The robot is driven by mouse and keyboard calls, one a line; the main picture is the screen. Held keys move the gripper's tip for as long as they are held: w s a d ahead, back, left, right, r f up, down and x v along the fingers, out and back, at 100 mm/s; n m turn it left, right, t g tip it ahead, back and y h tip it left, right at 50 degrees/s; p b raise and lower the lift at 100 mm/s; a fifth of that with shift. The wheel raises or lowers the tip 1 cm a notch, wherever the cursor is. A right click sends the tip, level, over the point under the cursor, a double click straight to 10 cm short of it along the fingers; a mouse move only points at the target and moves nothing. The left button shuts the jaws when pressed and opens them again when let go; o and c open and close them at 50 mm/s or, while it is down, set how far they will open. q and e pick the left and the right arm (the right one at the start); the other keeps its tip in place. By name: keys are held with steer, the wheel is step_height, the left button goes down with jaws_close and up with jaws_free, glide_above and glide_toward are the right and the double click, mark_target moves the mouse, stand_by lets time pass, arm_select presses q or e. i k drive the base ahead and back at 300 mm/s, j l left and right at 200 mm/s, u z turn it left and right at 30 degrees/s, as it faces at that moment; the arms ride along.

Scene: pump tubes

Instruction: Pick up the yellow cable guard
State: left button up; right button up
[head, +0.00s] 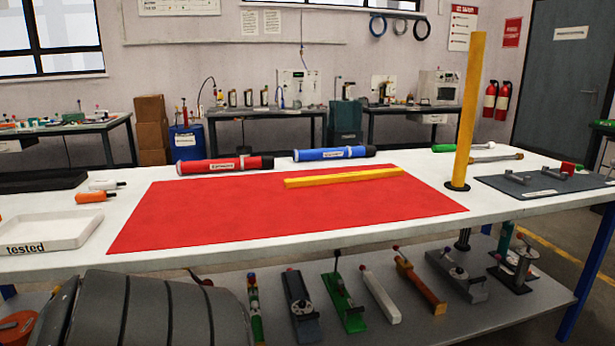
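A long yellow bar (343,177), which looks like the yellow cable guard, lies flat across the back right part of the red mat (260,217). A second yellow piece, a tall upright yellow post (470,105), stands in a black round foot to the right of the mat; I cannot tell for sure which of the two is the guard. Neither of my grippers is in view, and nothing touches the lying bar.
A red tube (226,164) and a blue tube (330,154) lie behind the bar. A white tray (50,232) marked "tested" and an orange-handled item (93,196) are at left. A grey plate (540,182) with metal parts is at right. The mat's front is clear.

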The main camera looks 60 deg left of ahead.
mark_target(366, 175)
steer(key=u, duration=1.75)
steer(key=l+z, duration=0.5)
steer(key=l, duration=0.5)
steer(key=k, duration=0.05)
